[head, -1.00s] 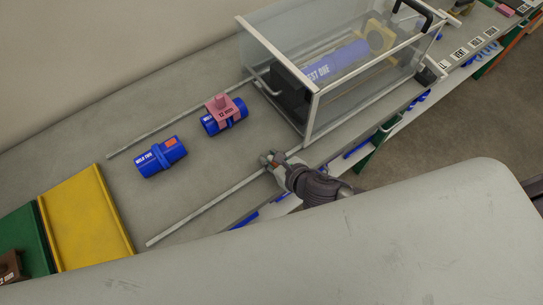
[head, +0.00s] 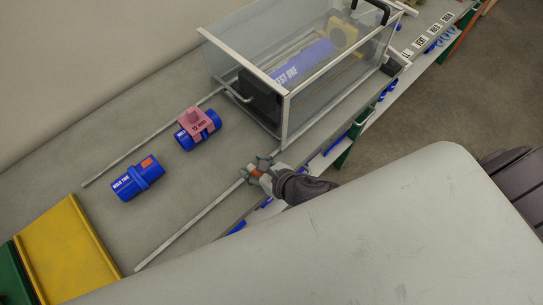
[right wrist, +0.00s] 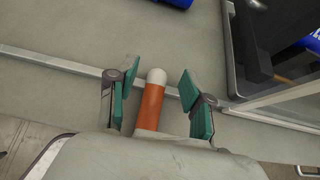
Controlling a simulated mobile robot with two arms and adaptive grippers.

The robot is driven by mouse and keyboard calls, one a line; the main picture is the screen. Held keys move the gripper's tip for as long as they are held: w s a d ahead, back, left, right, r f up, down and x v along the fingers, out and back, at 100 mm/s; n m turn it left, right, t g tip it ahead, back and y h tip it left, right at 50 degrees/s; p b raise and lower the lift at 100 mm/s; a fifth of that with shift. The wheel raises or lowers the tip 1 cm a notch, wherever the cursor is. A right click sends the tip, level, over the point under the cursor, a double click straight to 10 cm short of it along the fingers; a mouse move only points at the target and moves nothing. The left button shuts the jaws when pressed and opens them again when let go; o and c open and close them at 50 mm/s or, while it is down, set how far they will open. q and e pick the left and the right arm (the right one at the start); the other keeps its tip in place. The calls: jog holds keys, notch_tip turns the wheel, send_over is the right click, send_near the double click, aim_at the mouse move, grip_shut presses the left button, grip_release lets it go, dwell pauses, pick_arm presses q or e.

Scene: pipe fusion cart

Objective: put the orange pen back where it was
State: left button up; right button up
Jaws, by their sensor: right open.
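The orange pen (right wrist: 150,106), with a white rounded end, shows in the right wrist view between the two green-padded fingers of my right gripper (right wrist: 159,80). The fingers stand apart with a gap on each side of the pen. The pen's lower end is hidden behind the gripper body. In the head view my right gripper (head: 253,170) is open at the front rail of the bench, left of the clear box's near corner, and a bit of orange shows at its fingers. My left gripper is not in view.
A clear box (head: 287,120) with a blue cylinder inside stands right of the gripper. A blue coupling (head: 137,183) and another with a pink clamp block (head: 194,123) lie between two metal rails (head: 190,228). A yellow panel (head: 68,255) lies at the left.

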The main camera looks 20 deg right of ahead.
jog(key=b+v, duration=0.1)
jog(key=v, duration=0.8)
jog(key=shift+s+d+r, duration=0.15)
jog(key=shift+s+r, duration=0.1)
jog(key=shift+s, duration=0.05)
